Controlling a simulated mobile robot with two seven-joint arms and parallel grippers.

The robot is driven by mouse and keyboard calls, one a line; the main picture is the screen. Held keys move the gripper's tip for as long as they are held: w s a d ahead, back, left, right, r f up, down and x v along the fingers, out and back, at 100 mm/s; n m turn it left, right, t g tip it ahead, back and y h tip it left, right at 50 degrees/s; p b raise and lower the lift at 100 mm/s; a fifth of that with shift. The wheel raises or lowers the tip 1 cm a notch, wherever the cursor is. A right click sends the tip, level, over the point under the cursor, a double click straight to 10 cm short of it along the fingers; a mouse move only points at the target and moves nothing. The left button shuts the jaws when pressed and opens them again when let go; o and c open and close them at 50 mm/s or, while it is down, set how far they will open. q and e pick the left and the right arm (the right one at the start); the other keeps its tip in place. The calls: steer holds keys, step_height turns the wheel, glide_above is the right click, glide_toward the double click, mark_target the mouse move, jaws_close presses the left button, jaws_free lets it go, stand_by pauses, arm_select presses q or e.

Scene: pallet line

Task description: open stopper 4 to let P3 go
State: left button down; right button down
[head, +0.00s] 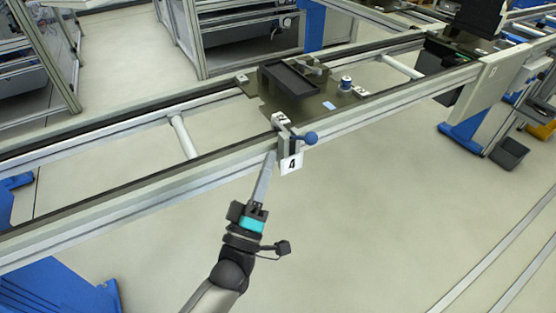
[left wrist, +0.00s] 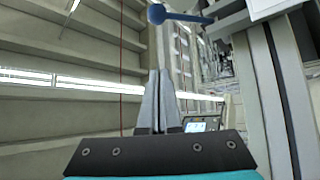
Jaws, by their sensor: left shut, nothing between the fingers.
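Stopper 4 (head: 284,138) sits on the near rail of the line, with a white "4" label (head: 291,163) below it. Its blue ball-ended lever (head: 310,138) sticks out to the right in the head view. In the left wrist view the blue ball (left wrist: 156,14) and lever show at the top, beyond the fingertips. My left gripper (head: 271,156) is shut and empty, its tips just below and left of the stopper, apart from the ball. A dark pallet (head: 300,112) lies on the rails behind the stopper; I cannot read its name. My right gripper is not in view.
The pallet carries a black tray (head: 291,80) and a small blue-and-white part (head: 346,84). A white panel (head: 497,80) covers the rail at the right. Another dark pallet stands farther up the line.

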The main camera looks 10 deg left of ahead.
mark_target(293, 137)
arm_select(q)
steer(key=w+d+r, duration=0.1)
steer(key=w+d, duration=0.4)
steer(key=w, duration=0.1)
steer(key=shift+w+r+b, duration=0.2)
steer(key=shift+r+b, duration=0.05)
steer(key=shift+b, duration=0.05)
stand_by(0.3)
